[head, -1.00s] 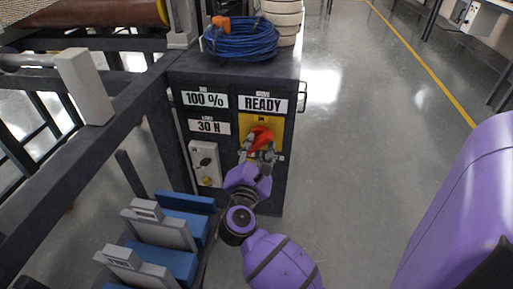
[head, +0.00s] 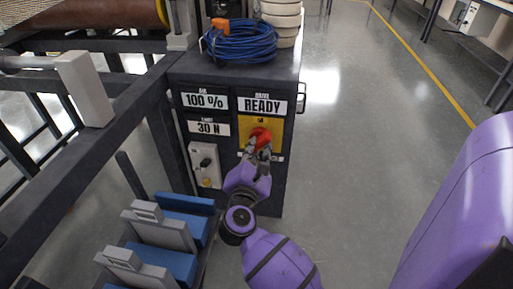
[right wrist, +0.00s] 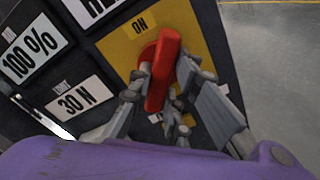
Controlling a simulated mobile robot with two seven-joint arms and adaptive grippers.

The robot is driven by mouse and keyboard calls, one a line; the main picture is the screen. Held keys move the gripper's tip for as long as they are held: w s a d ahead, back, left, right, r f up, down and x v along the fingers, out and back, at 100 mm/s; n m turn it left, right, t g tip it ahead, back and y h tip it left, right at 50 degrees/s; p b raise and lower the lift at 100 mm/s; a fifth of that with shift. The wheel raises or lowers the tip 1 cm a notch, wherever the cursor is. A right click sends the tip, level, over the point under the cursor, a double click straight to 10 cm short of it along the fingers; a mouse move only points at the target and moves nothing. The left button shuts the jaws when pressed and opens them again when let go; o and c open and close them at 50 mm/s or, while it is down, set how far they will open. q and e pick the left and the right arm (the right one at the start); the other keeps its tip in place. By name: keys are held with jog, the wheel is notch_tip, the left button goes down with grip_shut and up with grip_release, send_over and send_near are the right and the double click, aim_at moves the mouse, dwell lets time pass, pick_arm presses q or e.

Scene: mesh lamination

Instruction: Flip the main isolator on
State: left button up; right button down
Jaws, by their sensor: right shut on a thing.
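The main isolator has a red handle (head: 260,136) on a yellow plate (head: 274,128) on the front of a dark cabinet (head: 278,190). In the right wrist view the red handle (right wrist: 166,65) stands close to upright in the picture, with its upper end beside the "ON" label (right wrist: 140,25). My right gripper (head: 261,150) reaches the handle from below, and its grey fingers (right wrist: 160,95) are shut on both sides of it. The fingers hide part of the plate below the handle. My left gripper is not in view.
Left of the isolator is a light box with a black knob (head: 205,162). A "READY" display (head: 262,106) is above the plate. A blue cable coil (head: 240,42) lies on the cabinet top. Blue and grey blocks (head: 165,232) stand at lower left.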

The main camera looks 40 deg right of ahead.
jog(key=n+p, duration=0.3)
jog(key=n, duration=0.1)
jog(key=shift+s, duration=0.1)
jog(key=shift+n+p, duration=0.5)
jog(key=shift+n, duration=0.4)
jog(key=shift+n+p, duration=0.55)
jog(key=shift+n, duration=0.35)
jog(key=shift+d+n, duration=0.1)
jog(key=shift+n, duration=0.2)
jog(key=c, duration=1.6)
grip_release()
jog(key=shift+c, duration=0.2)
